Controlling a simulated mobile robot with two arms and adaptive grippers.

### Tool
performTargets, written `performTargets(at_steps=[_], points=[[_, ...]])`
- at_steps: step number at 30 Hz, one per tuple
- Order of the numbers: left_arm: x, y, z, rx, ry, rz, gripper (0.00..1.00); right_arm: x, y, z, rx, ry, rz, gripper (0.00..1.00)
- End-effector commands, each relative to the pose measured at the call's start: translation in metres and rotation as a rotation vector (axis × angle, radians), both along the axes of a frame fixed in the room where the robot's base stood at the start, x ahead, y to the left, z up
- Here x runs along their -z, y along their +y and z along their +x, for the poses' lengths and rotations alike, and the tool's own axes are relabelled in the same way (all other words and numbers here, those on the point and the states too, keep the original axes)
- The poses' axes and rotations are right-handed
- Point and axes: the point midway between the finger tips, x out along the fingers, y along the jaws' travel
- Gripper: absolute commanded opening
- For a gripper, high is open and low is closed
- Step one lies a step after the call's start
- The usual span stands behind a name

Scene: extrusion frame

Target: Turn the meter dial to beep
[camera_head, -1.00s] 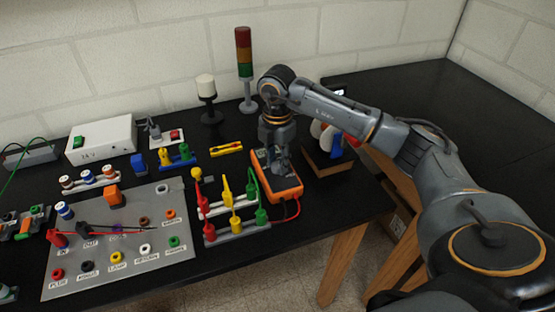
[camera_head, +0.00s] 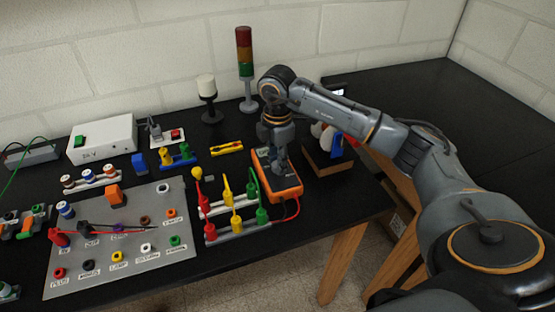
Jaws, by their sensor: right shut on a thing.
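The orange meter (camera_head: 287,190) lies on the black bench right of the middle, with red and green leads at its front end. My right gripper (camera_head: 280,163) points down over the meter's middle and is shut on the meter dial. The gripper's fingers hide the dial, so its setting cannot be read. My left gripper is not in view.
A rack of red, yellow and green plugs (camera_head: 233,212) stands close to the meter's left. A wooden holder (camera_head: 325,160) with coloured handles is to its right. A signal tower (camera_head: 245,65) stands behind. A grey socket panel (camera_head: 130,270) lies at left.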

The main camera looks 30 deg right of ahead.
Motion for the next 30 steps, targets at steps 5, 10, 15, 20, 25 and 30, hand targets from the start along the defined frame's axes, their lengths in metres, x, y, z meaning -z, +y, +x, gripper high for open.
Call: performTargets(at_steps=[5,10,15,20,25,30], points=[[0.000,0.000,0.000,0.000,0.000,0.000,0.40,0.000,0.000,0.000,0.000,0.000,0.000,0.51],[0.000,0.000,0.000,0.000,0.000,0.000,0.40,0.000,0.000,0.000,0.000,0.000,0.000,0.54],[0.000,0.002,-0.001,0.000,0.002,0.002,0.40,-0.002,0.000,0.000,0.000,-0.001,0.000,0.54],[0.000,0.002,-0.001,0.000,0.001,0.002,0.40,-0.019,0.000,0.001,-0.001,-0.004,0.001,0.54],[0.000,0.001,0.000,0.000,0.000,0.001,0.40,-0.055,0.000,0.001,0.000,-0.006,0.000,0.54],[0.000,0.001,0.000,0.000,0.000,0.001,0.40,-0.090,0.000,0.001,-0.001,-0.004,0.001,0.54]])
